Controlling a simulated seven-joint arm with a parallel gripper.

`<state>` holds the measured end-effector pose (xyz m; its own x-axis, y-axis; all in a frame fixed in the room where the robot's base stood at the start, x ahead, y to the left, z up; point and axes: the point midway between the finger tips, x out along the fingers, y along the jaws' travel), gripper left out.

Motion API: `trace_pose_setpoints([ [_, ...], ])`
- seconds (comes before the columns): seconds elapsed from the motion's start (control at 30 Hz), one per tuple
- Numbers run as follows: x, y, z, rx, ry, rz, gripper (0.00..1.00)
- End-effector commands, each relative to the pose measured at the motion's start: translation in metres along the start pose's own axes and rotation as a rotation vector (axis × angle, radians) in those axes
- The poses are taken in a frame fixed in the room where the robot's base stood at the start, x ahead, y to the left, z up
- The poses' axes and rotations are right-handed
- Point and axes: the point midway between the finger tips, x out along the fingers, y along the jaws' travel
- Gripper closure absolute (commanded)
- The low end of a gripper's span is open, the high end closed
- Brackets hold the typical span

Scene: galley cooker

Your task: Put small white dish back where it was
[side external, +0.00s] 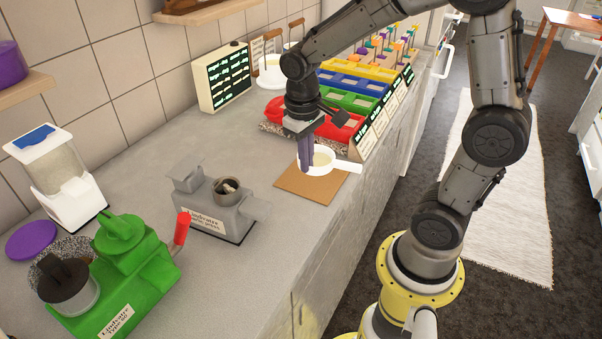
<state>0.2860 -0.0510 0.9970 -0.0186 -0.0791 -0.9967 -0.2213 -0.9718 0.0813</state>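A small white dish (322,168) with a flat white handle reaching to the right is at the brown square mat (296,186) near the counter's front edge. A pale yellowish patch shows inside it. My gripper (306,166) points straight down at the dish's left rim, its fingers overlapping the rim in this view. The fingers look close together, but I cannot tell whether they are pinching the rim. I also cannot tell whether the dish rests on the mat or is just above it.
Coloured trays (352,82) with sign cards stand behind the mat. A grey machine (215,208) and a green machine (128,270) stand to the left. A black menu board (226,75) and white vessels (270,75) are by the wall. Bare counter lies between the grey machine and mat.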

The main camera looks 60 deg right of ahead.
Motion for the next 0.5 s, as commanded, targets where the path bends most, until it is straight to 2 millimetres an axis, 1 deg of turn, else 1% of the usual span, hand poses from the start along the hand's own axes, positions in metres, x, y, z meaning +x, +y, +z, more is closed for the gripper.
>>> trace_pose_setpoints([
  [0.03,0.004,0.000,-0.004,0.000,-0.002,0.000,1.00],
  [0.17,0.010,-0.001,-0.009,0.000,0.000,0.000,1.00],
  [0.27,0.020,-0.002,-0.017,0.000,-0.002,0.000,1.00],
  [0.4,0.041,-0.004,-0.015,0.001,-0.003,0.001,1.00],
  [0.5,0.048,-0.004,-0.015,0.001,0.000,0.001,1.00],
])
